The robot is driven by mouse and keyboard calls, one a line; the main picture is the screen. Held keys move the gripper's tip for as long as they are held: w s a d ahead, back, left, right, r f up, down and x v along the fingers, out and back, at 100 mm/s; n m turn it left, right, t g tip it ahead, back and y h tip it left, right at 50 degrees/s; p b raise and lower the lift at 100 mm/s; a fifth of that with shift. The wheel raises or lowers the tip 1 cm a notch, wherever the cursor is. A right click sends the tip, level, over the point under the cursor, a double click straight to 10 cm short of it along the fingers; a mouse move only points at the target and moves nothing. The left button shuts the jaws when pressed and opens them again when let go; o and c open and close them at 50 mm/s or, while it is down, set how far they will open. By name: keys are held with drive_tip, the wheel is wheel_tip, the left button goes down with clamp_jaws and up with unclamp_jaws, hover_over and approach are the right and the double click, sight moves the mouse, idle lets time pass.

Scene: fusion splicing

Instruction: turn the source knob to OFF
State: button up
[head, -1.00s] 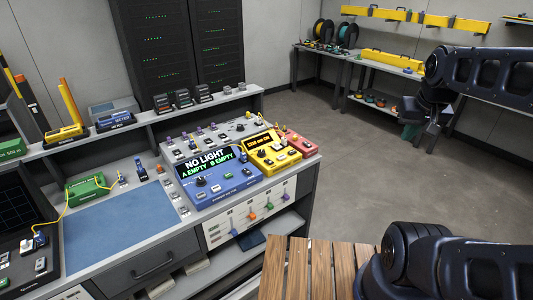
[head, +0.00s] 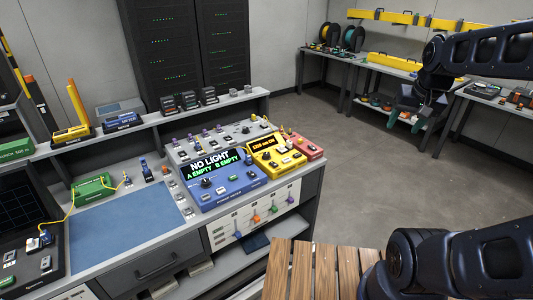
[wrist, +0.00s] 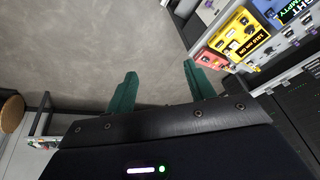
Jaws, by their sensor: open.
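The yellow source box (head: 276,152) stands on the bench between the blue power meter (head: 222,183) and a red box (head: 307,147). Its small display is lit, but the text is too small to read surely in the head view. Dark knobs sit on its top face; which way they point cannot be told. In the wrist view the yellow source box (wrist: 240,38) is at the upper right, apart from my fingers. My gripper (head: 407,118) is open and empty, above the floor to the right of the bench. Its green fingers also show in the wrist view (wrist: 160,70).
The blue meter's screen reads NO LIGHT, A EMPTY, B EMPTY. A grey panel (head: 213,137) with several small knobs lies behind the boxes. A raised shelf (head: 140,128) runs along the bench's back. The floor (head: 350,190) between bench and gripper is clear.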

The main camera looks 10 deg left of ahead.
drive_tip(key=w+a+m+g+y, duration=0.1)
drive_tip(key=w+a, duration=0.3)
drive_tip(key=w, duration=0.2)
drive_tip(key=w+a+m+g, duration=0.1)
drive_tip(key=w+a, duration=0.2)
drive_tip(key=w, duration=0.4)
drive_tip(key=m+g+h, duration=0.2)
drive_tip(key=m, duration=0.4)
hover_over(266, 153)
wheel_tip(266, 153, down, 25)
drive_tip(key=f, duration=1)
drive_tip(key=shift+s+d+f, duration=0.15)
drive_tip(key=shift+s+f, duration=0.05)
drive_tip(key=shift+f, duration=0.05)
drive_tip(key=c, duration=1)
